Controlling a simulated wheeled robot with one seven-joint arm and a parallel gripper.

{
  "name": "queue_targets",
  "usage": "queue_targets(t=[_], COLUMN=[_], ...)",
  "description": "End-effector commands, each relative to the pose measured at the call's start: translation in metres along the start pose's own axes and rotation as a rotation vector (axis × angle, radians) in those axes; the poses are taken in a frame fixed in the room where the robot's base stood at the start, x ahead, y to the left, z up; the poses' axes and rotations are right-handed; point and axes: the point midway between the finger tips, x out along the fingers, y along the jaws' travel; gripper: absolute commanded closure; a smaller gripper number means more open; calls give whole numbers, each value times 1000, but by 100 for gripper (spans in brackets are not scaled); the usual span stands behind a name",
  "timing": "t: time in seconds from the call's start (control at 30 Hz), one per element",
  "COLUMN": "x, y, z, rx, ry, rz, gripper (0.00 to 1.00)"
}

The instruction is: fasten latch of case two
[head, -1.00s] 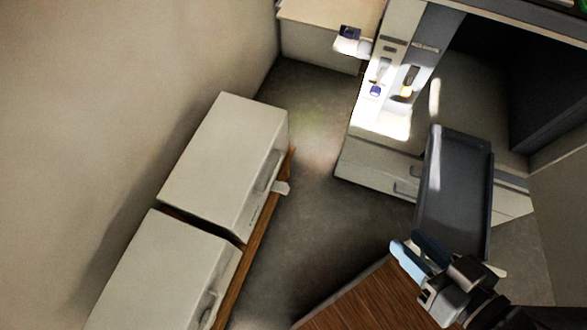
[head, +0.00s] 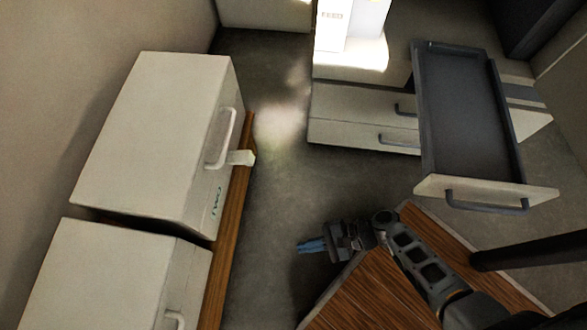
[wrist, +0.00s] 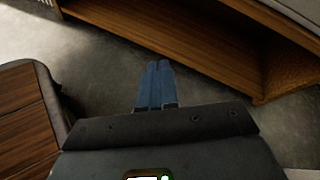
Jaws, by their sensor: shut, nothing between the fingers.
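Two white cases stand on a low wooden bench at the left of the head view, a far case (head: 150,130) and a near case (head: 95,275). I cannot tell by a label which is case two. The far case has a front handle (head: 222,140) and a pale latch tab (head: 241,157) that sticks out from its front. The near case shows part of a handle (head: 174,320); its latch is not visible. My gripper (head: 300,246) has blue fingers, shut and empty, over the floor to the right of the bench and apart from both cases. Its fingers also show in the wrist view (wrist: 159,66).
The wooden bench edge (head: 228,225) runs along the cases' fronts; it also shows in the wrist view (wrist: 205,65). A wooden top (head: 375,285) lies beneath my arm. An open dark drawer (head: 465,110) juts out at the right. The floor (head: 285,185) between is clear.

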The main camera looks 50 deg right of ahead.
Motion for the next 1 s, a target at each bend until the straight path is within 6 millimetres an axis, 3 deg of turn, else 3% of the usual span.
queue_targets(t=[0.03, 0.2, 0.4, 0.5, 0.7, 1.0], x=[13, 22, 5, -6, -20, -21], y=[-12, -64, -122, -141, -158, -159], z=[-19, -40, -59, -65, -68, -67], rx=[62, 237, 350, 374, 387, 388], ry=[-69, -324, -592, -683, -768, -773], rz=[-44, -191, -350, -405, -456, -457], gripper=[100, 100, 100, 100, 100, 100])
